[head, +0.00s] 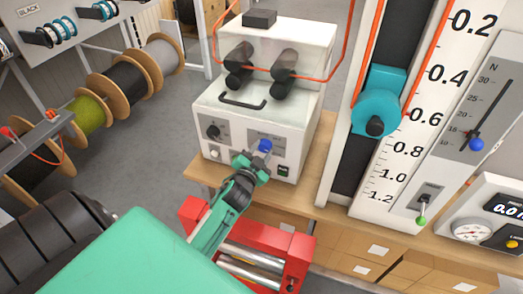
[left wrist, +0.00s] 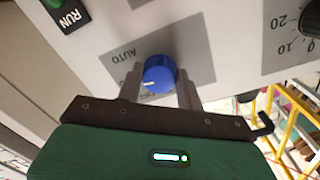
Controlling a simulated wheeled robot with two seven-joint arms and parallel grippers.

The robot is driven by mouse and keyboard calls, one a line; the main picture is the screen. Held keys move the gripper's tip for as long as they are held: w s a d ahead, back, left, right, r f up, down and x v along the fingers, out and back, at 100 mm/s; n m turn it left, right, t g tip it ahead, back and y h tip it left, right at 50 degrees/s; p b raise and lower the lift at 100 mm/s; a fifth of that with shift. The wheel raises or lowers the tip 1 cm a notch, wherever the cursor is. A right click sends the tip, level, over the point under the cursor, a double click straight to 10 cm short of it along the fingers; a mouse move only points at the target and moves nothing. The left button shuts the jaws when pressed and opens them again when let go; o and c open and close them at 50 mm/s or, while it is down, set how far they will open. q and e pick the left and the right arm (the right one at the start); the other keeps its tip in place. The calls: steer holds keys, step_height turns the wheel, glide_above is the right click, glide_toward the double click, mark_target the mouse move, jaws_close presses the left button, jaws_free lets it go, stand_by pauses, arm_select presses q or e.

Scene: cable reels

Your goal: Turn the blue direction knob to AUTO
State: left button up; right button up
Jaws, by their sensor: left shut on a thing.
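The blue direction knob (head: 265,146) sits on the front panel of the white machine (head: 285,112). It shows larger in the left wrist view (left wrist: 159,74), on a grey label plate with AUTO printed on it. A white mark on the knob points toward the lower left in that view, and the AUTO word lies at the upper left of the knob. My left gripper (head: 259,160) has its fingers on both sides of the knob, and it is shut on it. The fingers also show in the left wrist view (left wrist: 160,88). My right gripper is not seen.
A black dial (head: 213,132) and a green switch (head: 283,170) are on the same panel. A red roller unit (head: 297,252) stands below my left arm. A measuring column with a teal part (head: 376,105) stands to the right. Cable reels (head: 128,80) hang at the left.

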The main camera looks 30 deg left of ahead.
arm_select(q)
steer(key=m, duration=0.3)
steer(key=shift+r+m, duration=0.1)
steer(key=shift+m, duration=0.2)
steer(key=shift+m+p, duration=0.35)
steer(key=shift+m, duration=1.45)
steer(key=o, duration=1)
steer(key=shift+y, duration=0.3)
steer(key=shift+b+v, duration=2.1)
steer(key=shift+v, duration=4.85)
